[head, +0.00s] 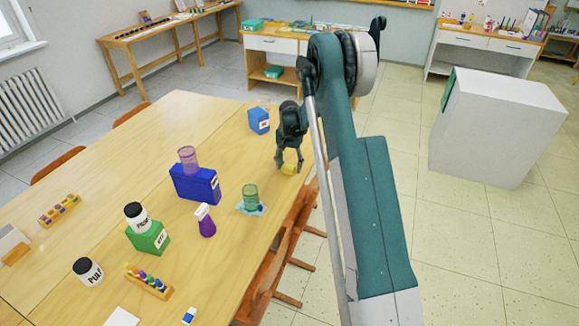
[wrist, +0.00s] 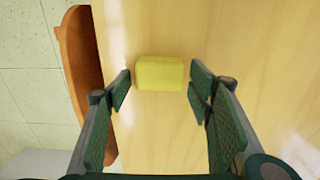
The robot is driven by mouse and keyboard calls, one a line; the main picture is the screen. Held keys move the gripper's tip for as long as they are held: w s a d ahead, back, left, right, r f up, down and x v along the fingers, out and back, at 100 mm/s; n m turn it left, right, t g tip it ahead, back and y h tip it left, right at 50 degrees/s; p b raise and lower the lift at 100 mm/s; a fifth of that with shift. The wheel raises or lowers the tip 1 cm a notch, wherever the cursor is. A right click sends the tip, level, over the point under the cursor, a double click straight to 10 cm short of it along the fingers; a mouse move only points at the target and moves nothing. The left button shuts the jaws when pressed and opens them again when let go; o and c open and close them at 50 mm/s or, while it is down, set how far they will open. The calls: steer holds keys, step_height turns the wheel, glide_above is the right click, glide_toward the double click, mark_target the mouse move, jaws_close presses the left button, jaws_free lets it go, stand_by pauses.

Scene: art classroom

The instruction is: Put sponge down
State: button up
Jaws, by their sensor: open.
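A yellow sponge (head: 288,169) lies on the wooden table (head: 190,115) near its right edge. In the wrist view the sponge (wrist: 160,73) lies flat on the table top between my spread fingers. My gripper (head: 289,163) points down at the sponge from just above. It is open, and in the wrist view (wrist: 158,88) a gap shows between each finger and the sponge. I cannot tell the exact height of the fingertips above the table.
A blue box (head: 258,121) stands behind the sponge. A green cup (head: 250,196), a purple spray bottle (head: 205,222) and a larger blue box (head: 195,185) stand nearer on the table. Brown chairs (wrist: 85,65) line its right edge. Table left of the sponge is clear.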

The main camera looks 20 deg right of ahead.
mark_target(289, 165)
steer(key=shift+r, duration=0.1)
step_height(289, 165, up, 12)
steer(key=p, duration=0.1)
steer(key=shift+p, duration=0.3)
stand_by(0.4)
stand_by(0.4)
steer(key=shift+r, duration=0.1)
